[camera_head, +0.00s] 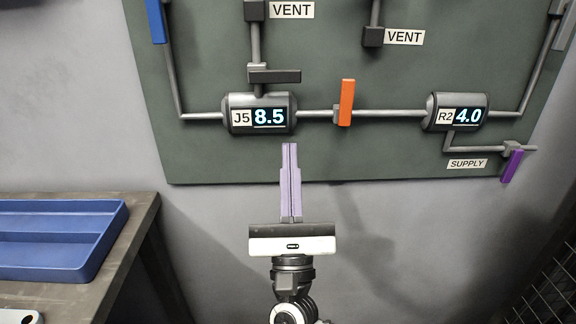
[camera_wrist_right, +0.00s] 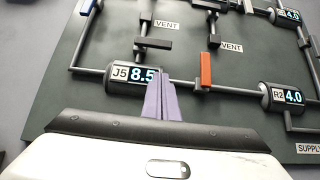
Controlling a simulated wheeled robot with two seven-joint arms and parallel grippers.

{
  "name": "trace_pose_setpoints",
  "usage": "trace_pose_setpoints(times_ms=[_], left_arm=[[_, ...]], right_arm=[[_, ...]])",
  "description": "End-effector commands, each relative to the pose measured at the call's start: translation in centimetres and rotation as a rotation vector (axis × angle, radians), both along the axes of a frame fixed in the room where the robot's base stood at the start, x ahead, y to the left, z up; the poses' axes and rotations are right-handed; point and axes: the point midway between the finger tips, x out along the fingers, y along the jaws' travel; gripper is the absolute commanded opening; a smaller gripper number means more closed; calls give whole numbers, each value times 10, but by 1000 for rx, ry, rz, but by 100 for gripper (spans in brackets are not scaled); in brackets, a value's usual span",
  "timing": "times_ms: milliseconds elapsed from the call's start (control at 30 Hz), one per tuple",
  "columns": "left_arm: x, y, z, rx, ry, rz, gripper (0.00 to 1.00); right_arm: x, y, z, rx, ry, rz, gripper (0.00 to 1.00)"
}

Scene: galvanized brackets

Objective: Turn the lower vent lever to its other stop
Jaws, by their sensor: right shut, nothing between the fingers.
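The lower vent lever (camera_head: 274,75) is a black bar lying horizontally across the vertical pipe above the J5 gauge, below a VENT label. In the right wrist view the same black lever (camera_wrist_right: 154,43) shows just above the gauge. The J5 gauge (camera_head: 260,114) reads 8.5. My right gripper (camera_head: 289,146) points up at the panel, with its purple fingers shut and empty. In the head view its tips appear just below the J5 gauge; in the right wrist view the fingers (camera_wrist_right: 160,76) overlap the gauge's right end. My left gripper is not in view.
An orange lever (camera_head: 346,102) stands upright on the pipe between J5 and the R2 gauge (camera_head: 456,112), which reads 4.0. A purple supply lever (camera_head: 512,166) is at lower right, a blue lever (camera_head: 156,20) at upper left. A blue tray (camera_head: 112,238) sits on a bench at left.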

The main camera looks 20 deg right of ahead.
Motion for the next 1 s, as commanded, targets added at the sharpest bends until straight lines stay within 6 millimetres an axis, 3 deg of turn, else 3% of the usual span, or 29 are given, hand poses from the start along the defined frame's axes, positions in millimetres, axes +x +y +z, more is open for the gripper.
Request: trace_pose_setpoints(times_ms=[33, 267, 433, 600, 1000], left_arm=[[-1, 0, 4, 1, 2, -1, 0], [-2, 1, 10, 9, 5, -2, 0], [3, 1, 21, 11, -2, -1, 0], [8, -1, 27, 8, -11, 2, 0], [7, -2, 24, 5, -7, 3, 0]], right_arm=[[8, -2, 13, 1, -3, -1, 0], [41, -11, 46, -2, -2, -1, 0], [39, -11, 71, 0, 0, -1, 0], [40, -11, 80, -2, 2, -1, 0], [40, -11, 81, -5, 2, -1, 0]])
